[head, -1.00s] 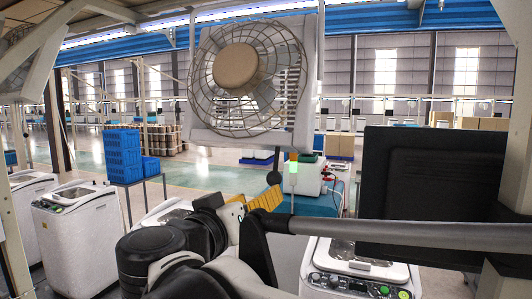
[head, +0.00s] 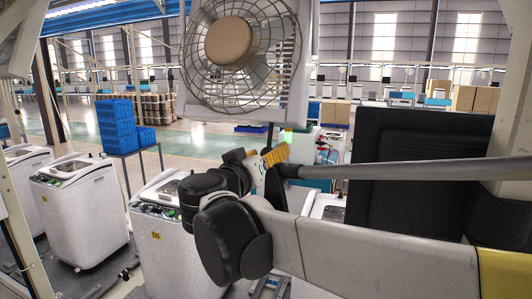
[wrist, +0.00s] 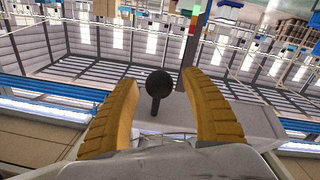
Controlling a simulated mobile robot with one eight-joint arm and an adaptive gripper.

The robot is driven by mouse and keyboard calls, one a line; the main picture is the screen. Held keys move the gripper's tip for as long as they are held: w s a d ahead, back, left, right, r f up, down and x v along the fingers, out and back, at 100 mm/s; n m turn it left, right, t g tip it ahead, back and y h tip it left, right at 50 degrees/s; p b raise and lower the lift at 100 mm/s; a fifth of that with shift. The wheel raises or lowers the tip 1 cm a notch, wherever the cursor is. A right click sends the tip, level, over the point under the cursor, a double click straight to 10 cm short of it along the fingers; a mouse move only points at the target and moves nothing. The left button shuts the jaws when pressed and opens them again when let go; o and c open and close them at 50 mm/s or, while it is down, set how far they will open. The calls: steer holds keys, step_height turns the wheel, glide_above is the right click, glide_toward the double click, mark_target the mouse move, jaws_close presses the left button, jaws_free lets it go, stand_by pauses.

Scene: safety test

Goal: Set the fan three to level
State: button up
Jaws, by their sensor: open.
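The fan (head: 230,45) hangs upper centre in the head view, with a round wire guard, a tan hub and a pale rectangular frame. Below it, my gripper (head: 275,157) shows its yellow ribbed fingers close to a thin dark rod. In the wrist view my gripper (wrist: 158,82) is open, one finger on each side. A black ball knob (wrist: 158,84) on a short stem shows in the gap between the fingers, touching neither. The stem rises from a pale grey panel. I cannot tell how deep the knob lies between the fingers.
A grey horizontal bar (head: 410,170) and a large black panel (head: 415,165) stand at the right. White washing machines (head: 80,205) stand at the left. Blue crates (head: 117,128) stand behind them. A post with a red and green light (wrist: 192,25) stands beyond the right finger.

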jaws_close()
steer(key=shift+w+d+f+b, duration=0.1)
steer(key=shift+w+f+b, duration=0.15)
steer(key=shift+b, duration=0.2)
steer(key=w+d+t+h+b, duration=0.1)
steer(key=w+d+t+b, duration=0.1)
steer(key=w+b, duration=0.3)
steer(key=shift+w+d+f+t, duration=0.3)
steer(key=shift+w+d+f, duration=0.05)
steer(key=shift+w, duration=0.8)
jaws_free()
